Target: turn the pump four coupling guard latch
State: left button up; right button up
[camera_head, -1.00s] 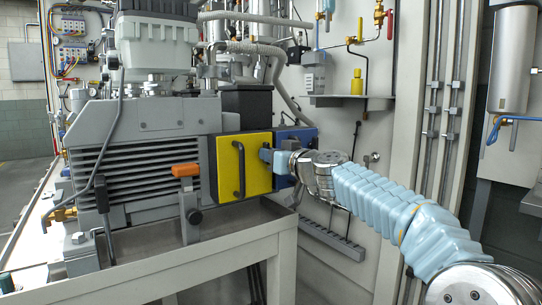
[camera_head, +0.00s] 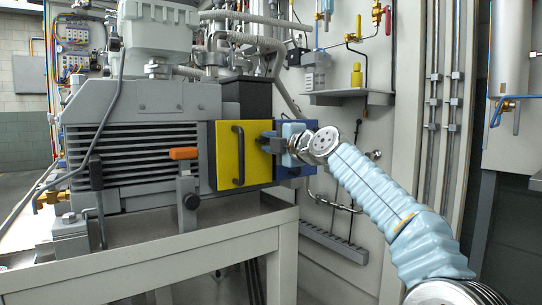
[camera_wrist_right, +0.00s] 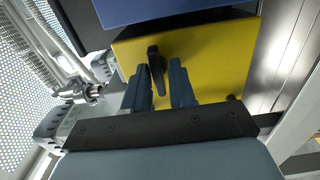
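The yellow coupling guard (camera_head: 224,158) sits at the end of the grey pump, with a black bar handle (camera_head: 238,154) on its front. In the right wrist view the yellow face of the guard (camera_wrist_right: 215,55) carries a small black latch lever (camera_wrist_right: 156,70). My right gripper (camera_head: 267,141) is at the guard's right-hand side. In the right wrist view its two dark fingers (camera_wrist_right: 160,76) are open, one on each side of the latch. Whether they touch it I cannot tell. In the head view the latch is not discernible. My left gripper is not in view.
A blue box (camera_head: 308,140) stands just behind and right of the guard. An orange-handled lever (camera_head: 184,154) stands in front of the pump. The pump sits on a pale frame (camera_head: 170,262). A shelf (camera_head: 350,98) and pipes are on the wall panel behind.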

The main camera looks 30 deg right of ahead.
jog(key=shift+o, duration=1.1)
jog(key=shift+r, duration=0.15)
jog(key=shift+s, duration=0.15)
jog(key=shift+s+d+b, duration=0.1)
jog(key=shift+s+b, duration=0.6)
jog(key=shift+s, duration=0.15)
jog(key=shift+s, duration=0.1)
